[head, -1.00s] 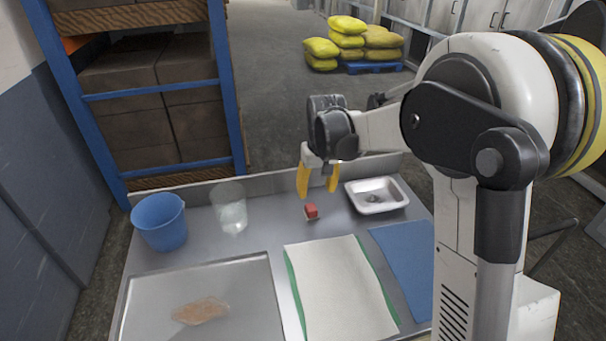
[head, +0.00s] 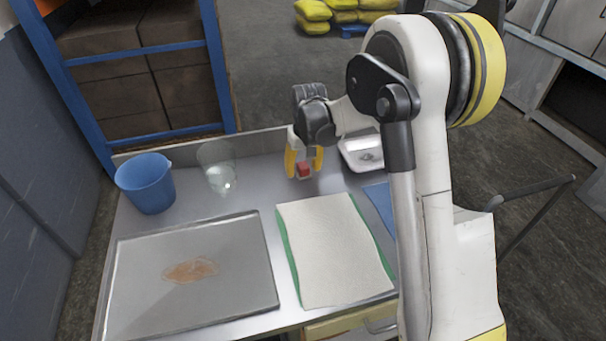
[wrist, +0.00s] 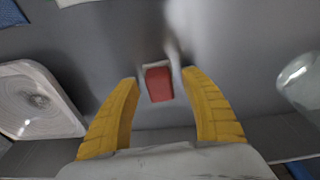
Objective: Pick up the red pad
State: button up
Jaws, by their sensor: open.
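The red pad (head: 304,170) sits on the metal table toward the back, between the glass container and the white tray. In the wrist view the red pad (wrist: 158,84) lies just beyond and between the fingertips, with a pale edge along its far side. My gripper (head: 304,165) is open, its yellow fingers pointing down close around the pad's position. In the wrist view my gripper (wrist: 160,76) has a finger on each side with clear gaps to the pad. Whether the fingertips are level with the pad is hard to tell.
A blue bucket (head: 146,184) and a clear glass container (head: 218,170) stand to the left. A white tray (head: 361,152) is close on the right. In front are a metal sheet (head: 240,290) with a brownish patch and a pale cloth (head: 333,250) over a green one.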

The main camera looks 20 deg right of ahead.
aim_at(305, 165)
jog(key=shift+r, duration=0.1)
grip_shut()
jog(key=shift+r+p, duration=0.3)
jog(key=shift+r, duration=0.2)
jog(key=r, duration=0.1)
jog(key=r+p, duration=0.1)
jog(key=r, duration=0.2)
jog(key=shift+s+d+p, duration=0.3)
jog(key=shift+p, duration=0.05)
jog(key=s+d+r+p, duration=0.2)
jog(key=s+d+r, duration=0.4)
jog(key=s+d, duration=0.1)
jog(key=shift+s+p, duration=0.4)
jog(key=shift+s, duration=0.25)
